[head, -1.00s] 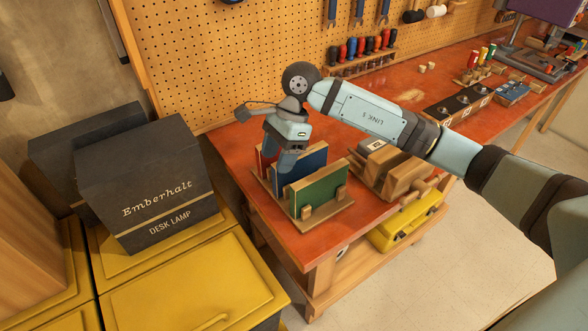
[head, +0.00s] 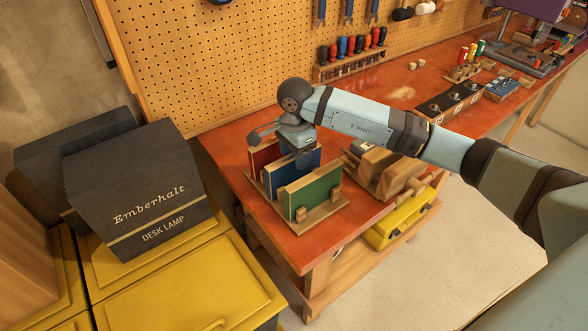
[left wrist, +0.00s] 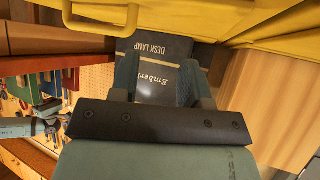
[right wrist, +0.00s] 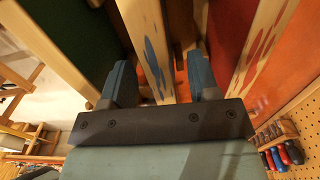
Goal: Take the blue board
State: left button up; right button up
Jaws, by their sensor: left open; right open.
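The blue board (head: 276,181) stands upright in a wooden rack (head: 332,213), between a red board (head: 264,157) and a green board (head: 314,194). My right gripper (head: 301,160) is over the blue board and hides part of its upper middle. In the right wrist view the open right gripper (right wrist: 160,85) has a blue-marked wooden board edge (right wrist: 149,45) running between its fingers; I cannot tell whether they touch it. My left gripper (left wrist: 156,82) is open and empty in the left wrist view, with the dark lamp box (left wrist: 156,92) beyond its fingers.
The rack stands on a red-topped bench (head: 232,140) near its left corner, before a pegboard (head: 220,60). A wooden block (head: 385,172) stands close right of the rack. The lamp box (head: 140,190) sits on yellow bins (head: 200,280) at left.

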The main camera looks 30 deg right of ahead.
aim_at(294, 165)
notch_tip(294, 165, down, 4)
jog(key=shift+s+a+f+p, duration=0.1)
jog(key=shift+p, duration=0.25)
grip_shut()
